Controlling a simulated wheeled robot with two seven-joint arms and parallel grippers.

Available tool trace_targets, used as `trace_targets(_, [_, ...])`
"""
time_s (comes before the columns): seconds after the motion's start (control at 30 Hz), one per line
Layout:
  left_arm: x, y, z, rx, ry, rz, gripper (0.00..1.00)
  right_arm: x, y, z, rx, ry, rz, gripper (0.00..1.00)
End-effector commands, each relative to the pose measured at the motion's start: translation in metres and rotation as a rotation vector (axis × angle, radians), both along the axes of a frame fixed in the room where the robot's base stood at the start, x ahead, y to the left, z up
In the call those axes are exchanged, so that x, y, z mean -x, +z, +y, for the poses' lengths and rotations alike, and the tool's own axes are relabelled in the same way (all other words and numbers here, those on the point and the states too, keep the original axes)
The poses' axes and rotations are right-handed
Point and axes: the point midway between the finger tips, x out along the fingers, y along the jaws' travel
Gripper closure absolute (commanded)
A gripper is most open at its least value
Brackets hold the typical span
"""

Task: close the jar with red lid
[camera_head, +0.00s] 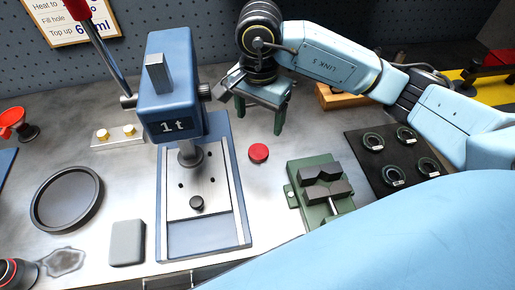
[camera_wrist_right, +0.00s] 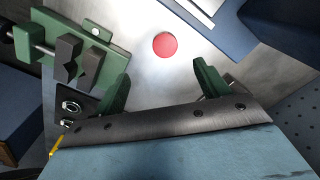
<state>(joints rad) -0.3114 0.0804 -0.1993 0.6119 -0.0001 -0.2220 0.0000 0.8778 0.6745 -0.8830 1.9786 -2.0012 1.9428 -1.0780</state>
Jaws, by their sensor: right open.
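A red round lid (camera_head: 258,152) lies on the metal bench between the blue press and the green vise; it also shows in the right wrist view (camera_wrist_right: 164,45). No open jar can be made out in either view. My right gripper (camera_head: 259,122) is open and empty, its green fingers pointing down above the bench just behind the lid. In the right wrist view its fingers (camera_wrist_right: 162,74) are spread wide, with the lid beyond the gap between them and not touched. My left gripper is not in view.
The blue press (camera_head: 175,85) stands left of the lid. The green vise (camera_head: 322,190) is at front right, beside a dark board (camera_head: 385,180) with several round parts. A black round tray (camera_head: 67,199) and a grey block (camera_head: 127,243) lie at left. Bench around the lid is clear.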

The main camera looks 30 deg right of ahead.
Motion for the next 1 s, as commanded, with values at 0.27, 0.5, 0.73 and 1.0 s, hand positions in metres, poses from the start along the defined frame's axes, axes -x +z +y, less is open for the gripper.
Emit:
trace_targets(0.27, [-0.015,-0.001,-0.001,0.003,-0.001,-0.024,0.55,0.001,-0.048,0.0,-0.001,-0.002,0.008,0.26])
trace_targets(0.5, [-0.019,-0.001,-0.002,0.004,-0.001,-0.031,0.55,-0.001,-0.078,0.0,-0.002,-0.001,0.003,0.26])
trace_targets(0.73, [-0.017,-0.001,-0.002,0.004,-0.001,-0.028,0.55,-0.001,-0.081,0.0,-0.001,0.0,0.002,0.26])
trace_targets(1.0, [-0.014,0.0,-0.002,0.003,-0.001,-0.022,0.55,-0.004,-0.094,-0.001,-0.001,-0.003,0.005,0.26])
